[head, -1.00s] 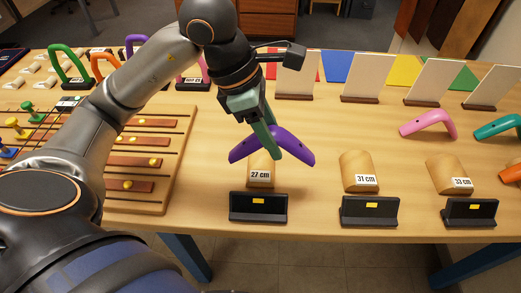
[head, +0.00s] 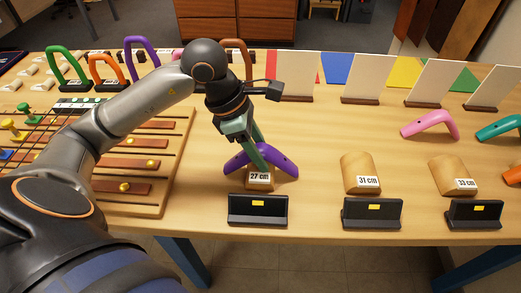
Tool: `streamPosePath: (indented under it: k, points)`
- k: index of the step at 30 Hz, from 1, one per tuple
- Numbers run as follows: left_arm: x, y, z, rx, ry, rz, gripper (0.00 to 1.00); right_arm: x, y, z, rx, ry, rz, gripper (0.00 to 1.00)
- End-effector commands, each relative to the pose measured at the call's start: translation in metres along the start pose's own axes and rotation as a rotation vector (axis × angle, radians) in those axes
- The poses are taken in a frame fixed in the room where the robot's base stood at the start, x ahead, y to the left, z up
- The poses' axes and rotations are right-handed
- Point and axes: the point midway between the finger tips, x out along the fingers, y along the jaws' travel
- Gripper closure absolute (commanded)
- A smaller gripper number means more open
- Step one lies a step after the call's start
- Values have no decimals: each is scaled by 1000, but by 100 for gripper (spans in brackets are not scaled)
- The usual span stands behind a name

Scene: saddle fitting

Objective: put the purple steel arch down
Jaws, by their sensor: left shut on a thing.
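My right gripper is not in view.
Blocks labelled 31 cm (head: 359,172) and 33 cm (head: 452,176) stand to the right. Black holders (head: 258,210) line the front. A pink arch (head: 431,124) and a teal arch (head: 499,127) lie at right. A wooden slotted board (head: 150,165) is on the left.

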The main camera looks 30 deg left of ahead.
Motion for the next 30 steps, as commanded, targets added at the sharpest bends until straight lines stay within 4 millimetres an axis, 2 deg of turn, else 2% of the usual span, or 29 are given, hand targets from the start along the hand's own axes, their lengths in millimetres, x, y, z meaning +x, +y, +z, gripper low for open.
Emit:
streamPosePath:
  k: [3, 4, 12, 23, 26, 30]
  points:
    - [4, 0, -2, 0, -1, 0, 100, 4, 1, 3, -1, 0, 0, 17]
    - [4, 0, -2, 0, 0, -1, 54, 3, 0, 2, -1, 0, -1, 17]
    - [3, 0, -1, 0, 0, -1, 25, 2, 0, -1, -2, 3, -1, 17]
    - [-4, 0, 1, 0, 0, 0, 25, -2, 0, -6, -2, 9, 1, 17]
    - [-20, 1, 1, 1, -1, 4, 25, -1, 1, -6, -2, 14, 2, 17]
    - [-51, 1, 1, 0, -1, 6, 25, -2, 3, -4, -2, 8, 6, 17]
